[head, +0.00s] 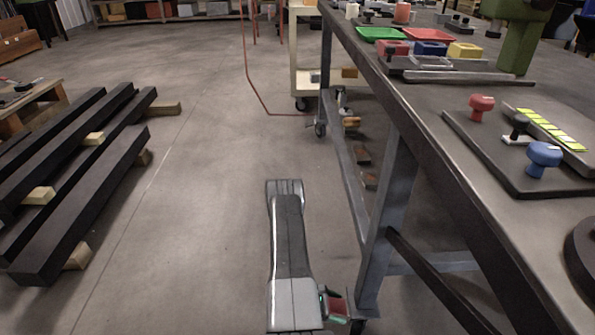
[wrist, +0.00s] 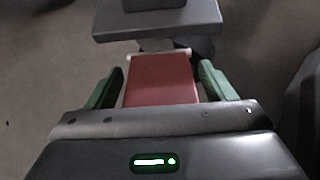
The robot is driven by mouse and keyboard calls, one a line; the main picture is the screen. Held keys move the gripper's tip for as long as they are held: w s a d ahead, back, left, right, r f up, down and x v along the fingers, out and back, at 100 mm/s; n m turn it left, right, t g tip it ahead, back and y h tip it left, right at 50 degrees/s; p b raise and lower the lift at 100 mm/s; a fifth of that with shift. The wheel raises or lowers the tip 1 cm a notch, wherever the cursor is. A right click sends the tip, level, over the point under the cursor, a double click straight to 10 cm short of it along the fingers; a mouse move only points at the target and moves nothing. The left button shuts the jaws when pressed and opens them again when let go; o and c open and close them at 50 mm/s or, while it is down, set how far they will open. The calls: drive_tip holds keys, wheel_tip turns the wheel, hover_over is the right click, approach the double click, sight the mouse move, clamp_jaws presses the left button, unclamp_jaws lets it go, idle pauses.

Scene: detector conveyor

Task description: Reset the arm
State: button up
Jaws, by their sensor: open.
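My arm is folded low beside the bench, at the bottom middle of the head view. My gripper (head: 336,306) is at its near end, close to a bench leg. In the wrist view my gripper (wrist: 162,72) has its two green fingers spread apart, one on each side of a flat red panel (wrist: 160,85). I cannot tell whether this panel is part of the gripper. The fingers do not appear closed on it. A grey block of my own body shows just beyond the fingertips.
A long metal workbench (head: 436,196) runs along the right, with a red knob (head: 481,106), a blue knob (head: 543,157) and trays on top. Black beams (head: 85,205) lie on wooden blocks at left. A cart (head: 304,84) stands behind. The floor between beams and bench is clear.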

drive_tip(key=a+f+h+b, duration=0.2)
drive_tip(key=a+h+b, duration=0.2)
drive_tip(key=a+h, duration=0.2)
drive_tip(key=shift+s+a+h, duration=0.15)
drive_tip(key=shift+a+h, duration=0.15)
drive_tip(key=shift+a, duration=0.4)
idle(0.4)
drive_tip(key=shift+r, duration=0.1)
